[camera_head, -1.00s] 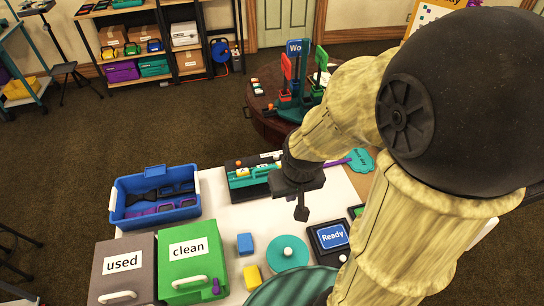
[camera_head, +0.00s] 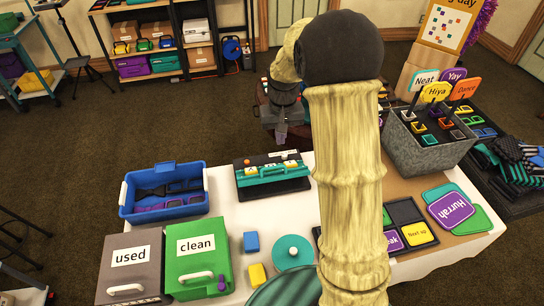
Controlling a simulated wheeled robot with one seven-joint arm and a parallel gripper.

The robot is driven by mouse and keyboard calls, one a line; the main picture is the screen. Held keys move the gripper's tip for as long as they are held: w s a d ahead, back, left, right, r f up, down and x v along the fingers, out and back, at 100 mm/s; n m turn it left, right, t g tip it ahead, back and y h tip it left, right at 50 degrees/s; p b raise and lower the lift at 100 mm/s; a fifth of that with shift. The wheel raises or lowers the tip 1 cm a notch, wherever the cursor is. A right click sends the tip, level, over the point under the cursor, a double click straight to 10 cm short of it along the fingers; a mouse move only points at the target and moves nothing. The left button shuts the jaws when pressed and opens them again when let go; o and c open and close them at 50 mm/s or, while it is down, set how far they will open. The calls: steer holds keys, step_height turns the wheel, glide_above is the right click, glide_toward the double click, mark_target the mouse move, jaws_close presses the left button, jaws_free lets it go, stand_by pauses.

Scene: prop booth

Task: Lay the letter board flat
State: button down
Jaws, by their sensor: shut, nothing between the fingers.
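A black and teal board with orange and yellow tiles (camera_head: 272,172) stands at the back of the white table. It looks most like the letter board, though I cannot read any letters on it; its back part looks raised. My gripper (camera_head: 281,138) is beyond the table's back edge, near the dark round table, apart from the board and pointing down. It is shut and empty. My arm hides the middle of the white table and most of the round table.
A blue bin (camera_head: 128,204), a grey used box (camera_head: 108,256) and a green clean box (camera_head: 172,285) stand at left. A grey tub of signs (camera_head: 425,160) stands at right. A blue block (camera_head: 251,241), yellow block (camera_head: 257,275) and teal disc (camera_head: 292,252) lie in front.

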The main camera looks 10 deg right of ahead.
steer(key=w+f+g, duration=0.1)
steer(key=w+f, duration=0.3)
steer(key=w, duration=0.3)
steer(key=w+f+g+p, duration=0.1)
steer(key=w+f, duration=0.3)
steer(key=w, duration=0.4)
steer(key=shift+a+g, duration=0.25)
steer(key=shift+g, duration=0.15)
steer(key=f+p, duration=0.1)
steer(key=f, duration=0.2)
steer(key=s+f+p, duration=0.1)
steer(key=f, duration=0.2)
steer(key=s+f+p, duration=0.1)
steer(key=f+p, duration=0.1)
steer(key=f, duration=0.1)
steer(key=shift+s+f, duration=0.15)
steer(key=shift+f, duration=0.25)
steer(key=shift+s+f+p, duration=0.2)
steer(key=shift+s+p, duration=0.15)
steer(key=shift+s, duration=0.25)
steer(key=shift+s+f+p, duration=0.2)
steer(key=shift+s+p, duration=0.15)
steer(key=shift+s, duration=0.2)
steer(key=shift+s+f, duration=0.5)
steer(key=shift+w, duration=0.15)
